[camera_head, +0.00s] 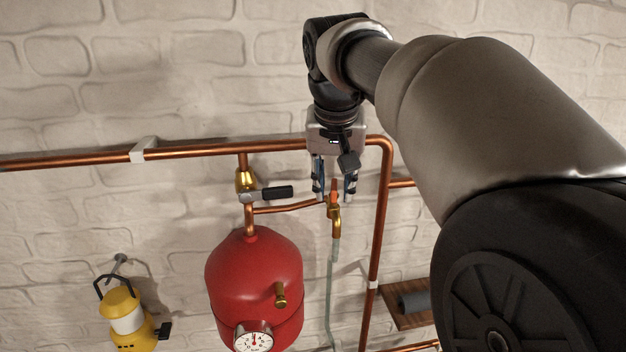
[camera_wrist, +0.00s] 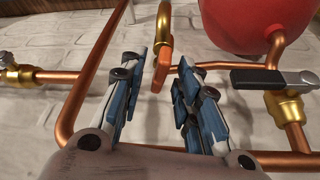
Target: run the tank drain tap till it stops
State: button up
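The drain tap (camera_head: 337,221) is brass, with an orange lever (camera_head: 334,188) on top. It hangs at the end of a thin copper pipe right of the red tank (camera_head: 254,275), with a pale hose below it. My gripper (camera_head: 335,192) is open, fingers pointing down, one on each side of the lever. In the wrist view the orange lever (camera_wrist: 160,72) shows between my blue-padded fingertips (camera_wrist: 159,66), with a gap on both sides. The tap body (camera_wrist: 164,28) is just beyond them. I see no contact with the lever.
A copper pipe (camera_head: 215,150) runs along the wall behind my gripper and bends down at right (camera_head: 379,230). A black-handled valve (camera_head: 272,193) is close on the left. A yellow lantern (camera_head: 126,315) hangs at lower left; a wooden shelf (camera_head: 400,318) is at lower right.

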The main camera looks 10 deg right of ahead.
jog(key=shift+c, duration=0.4)
grip_shut()
jog(key=shift+m+p, duration=0.3)
jog(key=shift+m, duration=0.1)
jog(key=m+h+p, duration=0.1)
jog(key=m, duration=0.2)
jog(key=m+g+h+p, duration=0.1)
jog(key=m+p, duration=0.1)
jog(key=shift+w+a+m+g, duration=0.1)
jog(key=shift+a+m+g, duration=0.1)
jog(key=shift+m+g, duration=0.15)
jog(key=m+g+p, duration=0.1)
jog(key=m, duration=0.2)
jog(key=shift+w+m+h, duration=0.1)
jog(key=shift+m+h, duration=0.15)
jog(key=shift+h, duration=0.15)
jog(key=shift+f+m+g+p, duration=0.1)
jog(key=shift+m+g+p, duration=0.35)
jog(key=shift+m, duration=1.25)
jog(key=shift+a, duration=0.1)
